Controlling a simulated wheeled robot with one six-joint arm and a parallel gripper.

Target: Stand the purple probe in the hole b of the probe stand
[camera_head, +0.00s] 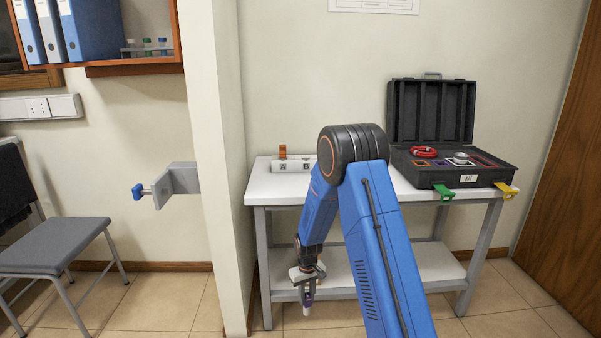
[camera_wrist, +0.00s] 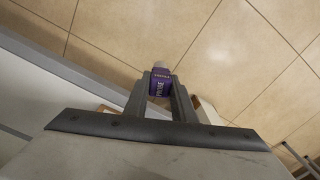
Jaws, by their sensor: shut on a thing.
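My gripper (camera_head: 307,284) is shut on the purple probe (camera_head: 308,297), low in front of the white table in the head view. The probe hangs about upright with its pale tip down. In the wrist view the purple probe (camera_wrist: 160,84) sits between the two fingers of my gripper (camera_wrist: 160,98), with floor tiles beyond. The white probe stand (camera_head: 292,165) is on the left part of the table top, with letters A and B on its front. An orange piece (camera_head: 283,152) stands up at its A end. My arm hides the stand's right end.
The white table (camera_head: 277,191) has a lower shelf (camera_head: 425,264). An open black case (camera_head: 440,173) stands at its right, with green (camera_head: 444,193) and yellow (camera_head: 507,191) clamps near the front edge. A wall post (camera_head: 215,150) with a grey bracket (camera_head: 178,180) is left of the table.

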